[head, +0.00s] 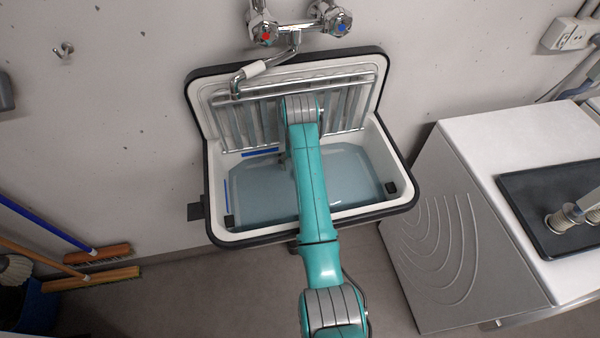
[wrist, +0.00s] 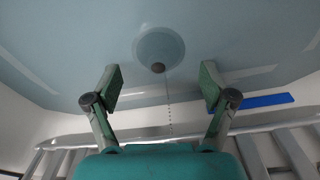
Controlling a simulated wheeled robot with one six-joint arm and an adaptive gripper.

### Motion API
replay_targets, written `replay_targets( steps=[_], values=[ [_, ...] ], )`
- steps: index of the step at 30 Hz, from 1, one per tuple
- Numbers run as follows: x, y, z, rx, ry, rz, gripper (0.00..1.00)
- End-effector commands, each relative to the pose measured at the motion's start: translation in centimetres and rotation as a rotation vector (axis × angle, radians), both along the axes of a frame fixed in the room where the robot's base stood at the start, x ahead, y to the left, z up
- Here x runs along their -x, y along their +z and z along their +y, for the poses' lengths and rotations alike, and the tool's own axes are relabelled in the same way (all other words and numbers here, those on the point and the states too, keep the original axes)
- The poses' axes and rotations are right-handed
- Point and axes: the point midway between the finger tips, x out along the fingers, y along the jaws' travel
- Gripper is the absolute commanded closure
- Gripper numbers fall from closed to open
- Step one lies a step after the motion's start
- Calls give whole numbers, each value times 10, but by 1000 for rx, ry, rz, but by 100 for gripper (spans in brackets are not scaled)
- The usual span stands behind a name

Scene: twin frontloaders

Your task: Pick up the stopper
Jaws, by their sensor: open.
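The stopper (wrist: 158,68) is a small dark brown round piece at the edge of the round drain recess (wrist: 158,45) in the sink floor. A thin bead chain (wrist: 169,110) runs from near it towards the sink wall. In the wrist view my gripper (wrist: 161,84) is open and empty, its two green fingers spread on either side of the stopper's line, with the stopper a little beyond the fingertips. In the head view the white sink (head: 399,161) holds bluish water, and my arm reaches down over it, hiding the gripper and the stopper.
A metal grate (head: 349,104) stands against the sink's raised back, below the wall tap (head: 297,27). A blue strip (wrist: 257,101) shows near the fingers. A white machine (head: 520,140) stands right of the sink; brooms (head: 95,281) lean at the left.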

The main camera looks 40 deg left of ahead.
Motion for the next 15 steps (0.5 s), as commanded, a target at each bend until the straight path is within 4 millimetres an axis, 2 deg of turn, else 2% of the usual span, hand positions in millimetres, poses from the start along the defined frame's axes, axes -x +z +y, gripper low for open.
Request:
replay_targets(
  steps=[3,6,14,15],
  values=[
    [-2,-16,0,2,0,2,17],
    [-3,-24,1,0,0,0,17],
    [-4,-27,2,-1,0,-1,17],
    [-4,-27,2,-1,0,-1,22]
  ],
)
